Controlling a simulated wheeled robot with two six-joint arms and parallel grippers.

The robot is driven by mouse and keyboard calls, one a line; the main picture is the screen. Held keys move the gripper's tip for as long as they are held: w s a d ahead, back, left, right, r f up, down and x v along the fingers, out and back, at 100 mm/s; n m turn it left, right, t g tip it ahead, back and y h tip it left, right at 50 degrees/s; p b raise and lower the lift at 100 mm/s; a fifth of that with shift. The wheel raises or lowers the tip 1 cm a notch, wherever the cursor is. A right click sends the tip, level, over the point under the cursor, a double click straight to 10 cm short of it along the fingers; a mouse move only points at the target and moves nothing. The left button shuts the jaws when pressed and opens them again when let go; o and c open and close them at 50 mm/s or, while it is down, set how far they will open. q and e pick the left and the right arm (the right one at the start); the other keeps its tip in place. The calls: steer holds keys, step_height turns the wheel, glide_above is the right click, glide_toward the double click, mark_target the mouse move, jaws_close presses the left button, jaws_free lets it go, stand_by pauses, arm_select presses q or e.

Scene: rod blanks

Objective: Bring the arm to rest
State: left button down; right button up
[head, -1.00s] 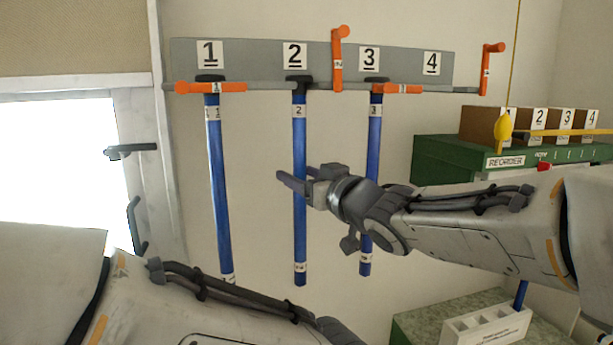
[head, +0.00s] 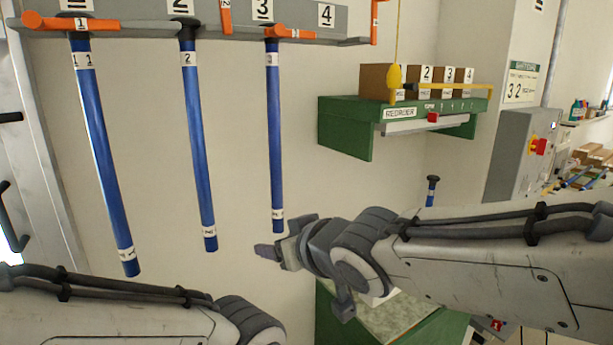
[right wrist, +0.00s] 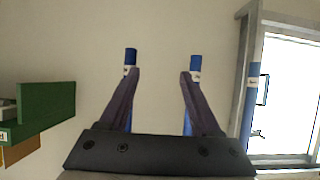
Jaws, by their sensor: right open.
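My right gripper (head: 272,250) is open and empty, beside and just below the lower end of blue rod 3 (head: 275,150) in the head view. In the right wrist view my right gripper (right wrist: 162,75) shows its two dark fingers apart, with blue rod ends (right wrist: 130,62) behind them and nothing between them. Blue rod 1 (head: 100,150) and blue rod 2 (head: 197,140) hang from the grey numbered rack (head: 345,25). No rod hangs below number 4. My left arm crosses the lower left; its gripper is out of view.
A green reorder shelf (head: 345,135) carries brown numbered boxes (head: 425,80) and a yellow bar. A grey control box (head: 520,150) is on the right wall. A green-sided bench (head: 440,330) stands below my right arm. A capped blue rod (head: 431,188) stands behind that arm.

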arm_select(q)
step_height(320, 180, down, 4)
steer(key=b, duration=0.3)
steer(key=shift+f, duration=0.1)
arm_select(e)
steer(key=s+d+f+g+h, duration=0.3)
steer(key=s+d+f+g, duration=0.2)
steer(key=s+f, duration=0.6)
steer(key=s+d+f+g+h, duration=0.3)
steer(key=s+d+f+g, duration=0.2)
steer(key=s+f, duration=0.6)
steer(key=shift+d, duration=0.35)
